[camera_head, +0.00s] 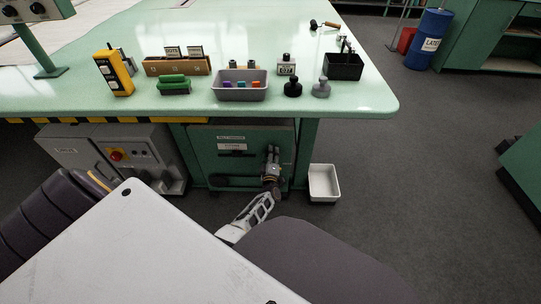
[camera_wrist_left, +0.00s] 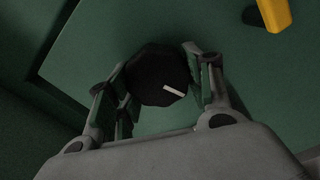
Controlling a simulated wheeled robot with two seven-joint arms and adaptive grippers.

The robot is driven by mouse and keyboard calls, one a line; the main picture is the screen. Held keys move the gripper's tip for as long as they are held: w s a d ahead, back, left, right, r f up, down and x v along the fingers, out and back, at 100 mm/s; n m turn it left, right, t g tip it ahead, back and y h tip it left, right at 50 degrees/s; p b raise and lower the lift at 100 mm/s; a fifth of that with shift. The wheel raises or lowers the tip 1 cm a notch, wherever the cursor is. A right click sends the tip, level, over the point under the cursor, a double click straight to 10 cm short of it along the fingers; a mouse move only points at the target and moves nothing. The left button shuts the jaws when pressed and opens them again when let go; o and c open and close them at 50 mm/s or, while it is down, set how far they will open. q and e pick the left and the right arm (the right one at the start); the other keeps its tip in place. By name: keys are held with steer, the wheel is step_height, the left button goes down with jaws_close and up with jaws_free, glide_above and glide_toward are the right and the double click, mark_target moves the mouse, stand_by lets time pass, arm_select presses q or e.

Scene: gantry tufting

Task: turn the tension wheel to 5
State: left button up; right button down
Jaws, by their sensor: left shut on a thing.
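The tension wheel (camera_wrist_left: 157,75) is a black round knob with a white pointer mark, on a dark green panel (camera_wrist_left: 250,85), in the left wrist view. No dial numbers are readable. My left gripper (camera_wrist_left: 155,78) is shut on the wheel, one finger on each side of it. In the head view my left gripper (camera_head: 272,158) is at the front of the green cabinet (camera_head: 208,150) under the table, and the wheel cannot be made out there. My right gripper is not in view.
A yellow part (camera_wrist_left: 275,12) sticks out near the wheel. A white bin (camera_head: 324,182) stands on the floor right of the cabinet. A grey control box (camera_head: 140,150) with a red button is to the left. The tabletop (camera_head: 225,45) above holds a grey tray (camera_head: 240,92) and small tools.

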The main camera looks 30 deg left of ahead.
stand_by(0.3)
arm_select(q)
steer(key=o, duration=1)
steer(key=shift+o, duration=0.2)
steer(key=shift+f+n, duration=0.1)
steer(key=shift+n, duration=0.2)
